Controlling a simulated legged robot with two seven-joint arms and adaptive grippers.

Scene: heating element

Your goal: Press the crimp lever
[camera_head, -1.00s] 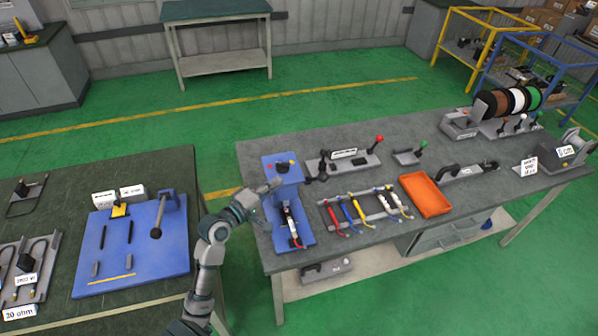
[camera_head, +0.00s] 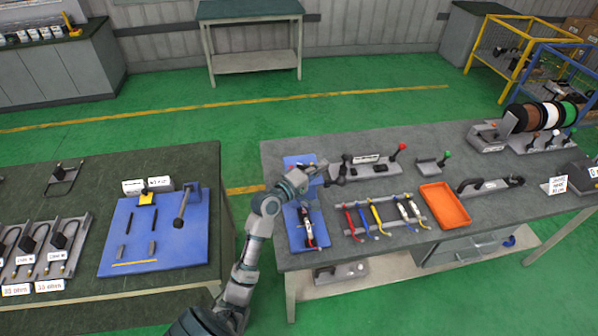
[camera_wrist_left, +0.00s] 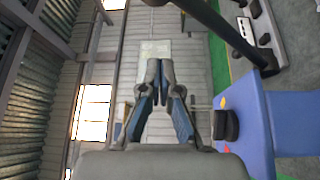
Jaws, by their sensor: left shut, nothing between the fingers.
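The blue crimping machine (camera_head: 291,162) stands at the left end of the right-hand bench, its top largely hidden behind my left gripper (camera_head: 318,168). A dark lever (camera_head: 341,172) shows just right of the gripper; whether they touch I cannot tell. In the left wrist view, my left gripper (camera_wrist_left: 160,85) is shut and empty, its fingers together. The blue machine (camera_wrist_left: 290,118) is to its right, with a black knob (camera_wrist_left: 226,125) on its side. A dark bar (camera_wrist_left: 222,28) crosses the upper right. My right gripper is not in view.
Colored wires (camera_head: 378,216) lie on a rack right of the machine. An orange tray (camera_head: 445,206), a red-knobbed lever (camera_head: 402,148) and a green-knobbed lever (camera_head: 446,155) share the bench. A blue board (camera_head: 180,240) lies on the left table. A gap separates the tables.

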